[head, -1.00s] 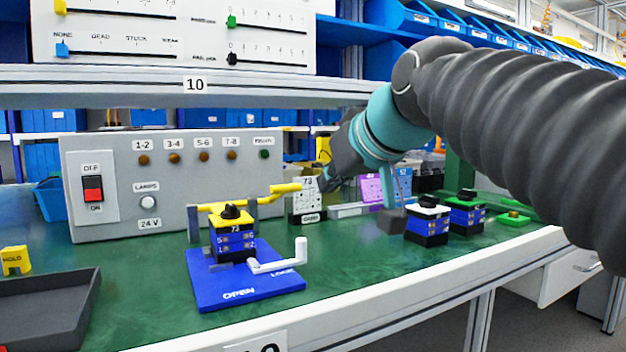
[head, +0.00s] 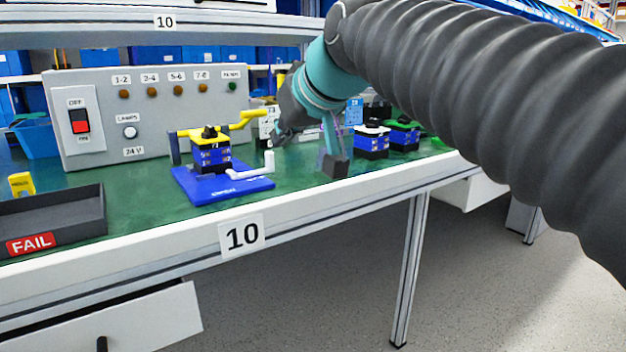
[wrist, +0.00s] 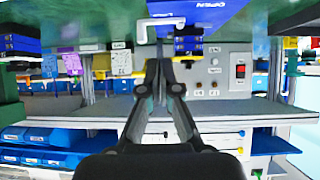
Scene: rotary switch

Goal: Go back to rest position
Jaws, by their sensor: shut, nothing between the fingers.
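My gripper (head: 279,138) hangs at the end of my teal and dark arm, over the bench to the right of the rotary switch. Its fingers (wrist: 158,66) are together and empty in the wrist view. The rotary switch (head: 210,158) is a blue and black block with a yellow top and a black knob. It stands upright on a blue base plate (head: 200,192) with a white crank handle at its right. In the wrist view, which is upside down, the switch (wrist: 188,42) is near the top. The gripper is apart from it.
A grey panel (head: 110,140) with lamps and a red switch stands behind. A dark FAIL tray (head: 60,210) is at the left. A white-topped block (head: 371,142) and a green-topped block (head: 403,135) stand at the right. The floor (head: 300,300) before the bench is clear.

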